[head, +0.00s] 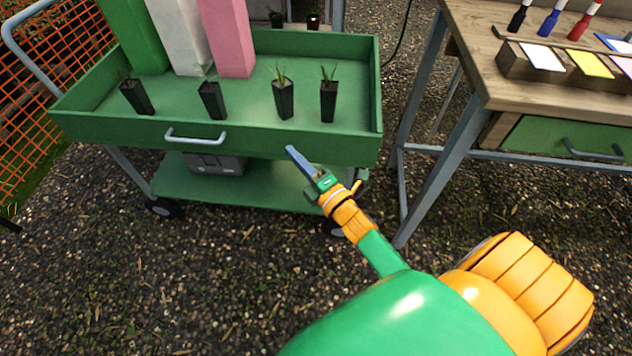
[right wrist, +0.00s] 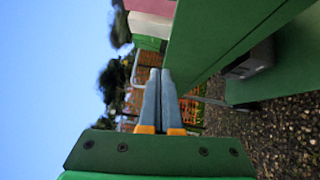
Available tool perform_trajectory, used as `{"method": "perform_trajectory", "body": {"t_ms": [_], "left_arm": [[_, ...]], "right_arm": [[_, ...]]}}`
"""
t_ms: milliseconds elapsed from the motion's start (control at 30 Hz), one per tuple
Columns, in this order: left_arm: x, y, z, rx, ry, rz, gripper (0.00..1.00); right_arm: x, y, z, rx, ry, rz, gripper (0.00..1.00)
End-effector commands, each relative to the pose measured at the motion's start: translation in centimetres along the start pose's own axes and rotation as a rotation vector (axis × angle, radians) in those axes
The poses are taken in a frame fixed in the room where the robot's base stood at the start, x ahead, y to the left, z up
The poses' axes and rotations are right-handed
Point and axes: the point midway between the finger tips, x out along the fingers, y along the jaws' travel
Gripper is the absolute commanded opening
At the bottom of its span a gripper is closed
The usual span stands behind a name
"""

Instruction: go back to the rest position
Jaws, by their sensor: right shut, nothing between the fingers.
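My right gripper (head: 291,152) is in front of the green cart, near the lower edge of its tray wall in the head view. Its grey-blue fingers are together with nothing between them. They also show closed in the right wrist view (right wrist: 160,75), pointing along the cart's side. I cannot tell from the head view whether the fingertips touch the cart. My left gripper is not in view.
The green cart (head: 230,143) carries several dark tube pots (head: 283,99), some with seedlings, and green, white and pink blocks (head: 226,38). A wooden workbench (head: 480,62) with markers and coloured cards stands right. Open gravel lies in front.

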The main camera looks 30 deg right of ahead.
Motion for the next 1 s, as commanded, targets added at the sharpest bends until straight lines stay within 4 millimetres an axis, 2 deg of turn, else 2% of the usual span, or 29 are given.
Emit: {"method": "perform_trajectory", "body": {"t_ms": [400,600,667,767,833,900,967,1000], "left_arm": [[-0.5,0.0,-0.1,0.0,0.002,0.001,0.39],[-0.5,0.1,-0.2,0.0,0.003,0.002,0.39],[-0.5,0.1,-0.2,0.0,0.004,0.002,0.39],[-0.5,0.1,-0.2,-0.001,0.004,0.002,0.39],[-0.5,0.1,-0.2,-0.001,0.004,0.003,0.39],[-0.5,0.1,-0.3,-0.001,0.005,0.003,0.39],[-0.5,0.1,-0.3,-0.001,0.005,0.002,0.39],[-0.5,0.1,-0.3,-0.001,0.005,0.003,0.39]], "right_arm": [[-7.1,0.5,0.0,0.001,-0.001,-0.003,0.0],[-8.0,0.6,0.0,0.001,0.0,-0.001,0.0],[-8.1,-0.2,0.0,0.031,-0.006,-0.024,0.0],[-9.1,-5.7,-0.3,0.224,-0.051,-0.179,0.0],[-11.4,-12.1,-1.2,0.446,-0.13,-0.369,0.0],[-14.9,-18.2,-2.6,0.662,-0.24,-0.568,0.0],[-18.4,-22.3,-3.8,0.807,-0.347,-0.715,0.0],[-20.8,-24.5,-4.5,0.888,-0.42,-0.802,0.0]]}}
